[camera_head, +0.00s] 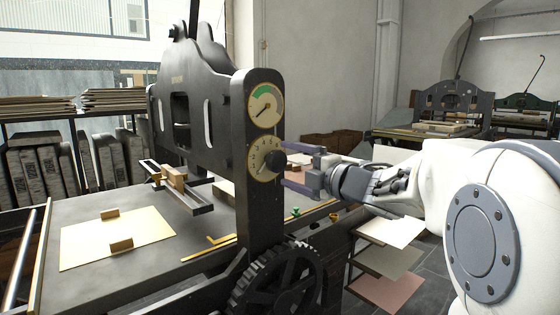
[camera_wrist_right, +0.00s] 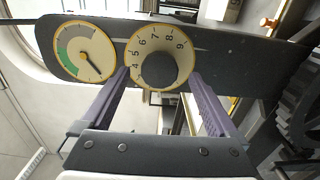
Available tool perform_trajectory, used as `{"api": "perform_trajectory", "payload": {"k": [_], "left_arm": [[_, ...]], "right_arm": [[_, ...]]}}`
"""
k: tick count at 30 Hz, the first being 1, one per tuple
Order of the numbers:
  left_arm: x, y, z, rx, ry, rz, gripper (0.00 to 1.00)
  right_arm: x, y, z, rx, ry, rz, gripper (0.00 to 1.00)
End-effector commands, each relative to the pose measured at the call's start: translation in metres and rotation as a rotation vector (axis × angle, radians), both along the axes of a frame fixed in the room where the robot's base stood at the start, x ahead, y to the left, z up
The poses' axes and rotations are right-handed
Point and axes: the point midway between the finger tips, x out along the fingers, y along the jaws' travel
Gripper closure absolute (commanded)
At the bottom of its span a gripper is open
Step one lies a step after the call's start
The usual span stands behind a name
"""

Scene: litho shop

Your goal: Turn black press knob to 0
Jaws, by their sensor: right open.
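The black press knob (camera_head: 274,160) sits on a cream numbered dial (camera_head: 254,163) on the side of the dark press upright. I cannot make out a pointer mark on the knob. My right gripper (camera_head: 288,165) faces the dial with its purple fingers open. In the right wrist view the fingers of the gripper (camera_wrist_right: 160,78) lie on either side of the knob, with gaps between. My left gripper is out of view.
A gauge (camera_head: 264,106) with a green sector and a needle sits above the knob dial. A toothed wheel (camera_head: 275,282) is low on the press. The press bed (camera_head: 85,205) extends left, with a cream sheet (camera_head: 130,232) on it.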

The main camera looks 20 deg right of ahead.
Motion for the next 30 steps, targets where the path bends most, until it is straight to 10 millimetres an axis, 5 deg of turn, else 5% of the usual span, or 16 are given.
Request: {"api": "perform_trajectory", "payload": {"k": [6,12,23,30], "left_arm": [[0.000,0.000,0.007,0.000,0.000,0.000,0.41],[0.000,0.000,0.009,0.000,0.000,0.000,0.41],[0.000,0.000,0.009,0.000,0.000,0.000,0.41],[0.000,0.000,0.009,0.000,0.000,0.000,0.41]], "right_arm": [[-0.038,-0.015,0.001,-0.001,0.001,-0.005,0.05],[-0.054,-0.020,0.000,-0.001,0.001,-0.002,0.05],[-0.053,-0.019,-0.001,0.006,0.004,-0.004,0.05],[-0.026,0.013,-0.027,0.243,0.138,-0.137,0.05]]}}
